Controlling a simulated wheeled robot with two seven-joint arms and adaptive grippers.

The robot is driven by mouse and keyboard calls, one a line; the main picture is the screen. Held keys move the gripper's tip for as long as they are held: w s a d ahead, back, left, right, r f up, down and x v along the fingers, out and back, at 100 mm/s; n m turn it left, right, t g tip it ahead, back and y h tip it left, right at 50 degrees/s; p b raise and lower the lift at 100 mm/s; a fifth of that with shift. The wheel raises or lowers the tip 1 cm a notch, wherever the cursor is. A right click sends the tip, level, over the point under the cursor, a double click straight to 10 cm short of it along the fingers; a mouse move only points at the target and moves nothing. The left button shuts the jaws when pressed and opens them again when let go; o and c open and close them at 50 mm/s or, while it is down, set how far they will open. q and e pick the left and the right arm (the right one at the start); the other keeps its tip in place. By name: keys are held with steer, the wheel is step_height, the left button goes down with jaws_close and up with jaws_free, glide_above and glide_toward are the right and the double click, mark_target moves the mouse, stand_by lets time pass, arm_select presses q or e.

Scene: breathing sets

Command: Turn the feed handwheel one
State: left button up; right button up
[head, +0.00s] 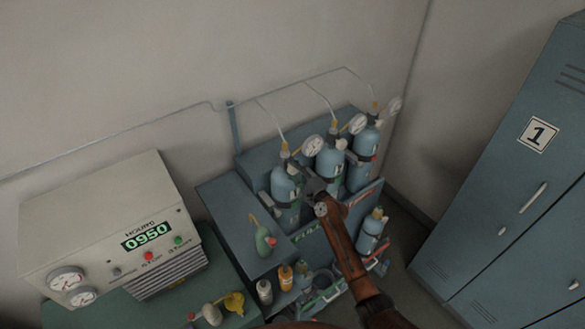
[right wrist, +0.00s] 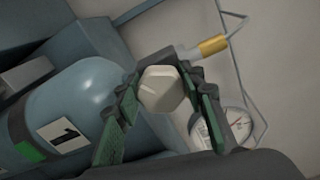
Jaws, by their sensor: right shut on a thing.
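Three pale blue cylinders stand in a rack. The leftmost cylinder (head: 285,186) has my right gripper (head: 312,184) at its upper right side. In the right wrist view, this cylinder (right wrist: 85,92) carries a label "1" and a green patch. The feed handwheel (right wrist: 163,89), a pale faceted knob, sits between the green-padded fingers of my right gripper (right wrist: 162,98), which is shut on it. The gripper hides the handwheel in the head view. My left gripper is not in view.
A pressure gauge (right wrist: 236,122) is close beside the right finger. Thin pipes run up the wall behind. A compressor box (head: 105,235) reading 0950 stands left, a blue locker (head: 500,215) right. Small bottles (head: 265,291) and another cylinder (head: 371,232) are in front of the rack.

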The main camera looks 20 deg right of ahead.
steer(key=m+p, duration=0.2)
steer(key=m, duration=0.3)
steer(key=shift+a+m, duration=0.1)
steer(key=shift+m, duration=0.2)
steer(key=m, duration=1.2)
steer(key=shift+d+m, duration=0.2)
steer(key=shift+m, duration=0.1)
steer(key=m, duration=0.3)
steer(key=shift+d+m, duration=0.1)
steer(key=shift+m, duration=1.9)
steer(key=shift+w+d, duration=0.1)
steer(key=o, duration=1.2)
steer(key=shift+r, duration=0.1)
